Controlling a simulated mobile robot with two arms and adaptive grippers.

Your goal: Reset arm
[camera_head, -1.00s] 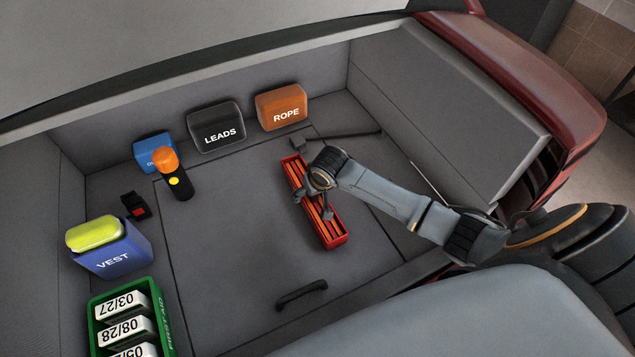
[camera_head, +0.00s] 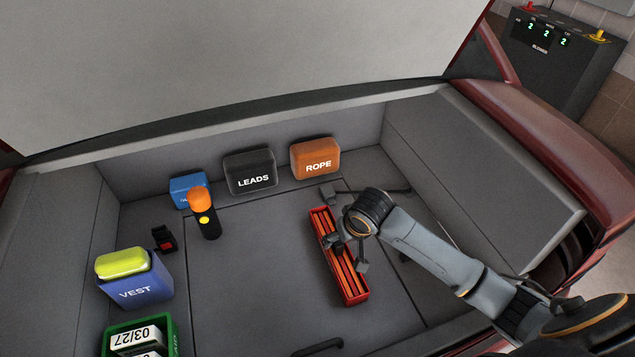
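My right arm comes in from the lower right over the car trunk. My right gripper (camera_head: 348,252) points down over a long red tray (camera_head: 360,298) holding orange-red bars on the trunk floor. Its fingers look spread at the tray, but I cannot tell whether they touch or hold anything. The wrist hides part of the tray. My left gripper is not in the head view.
Along the back stand a blue box (camera_head: 183,190), a black LEADS box (camera_head: 250,172) and an orange ROPE box (camera_head: 316,159). A flashlight (camera_head: 206,218), a blue VEST box (camera_head: 135,288) and a green crate (camera_head: 165,322) stand left. The middle floor is clear.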

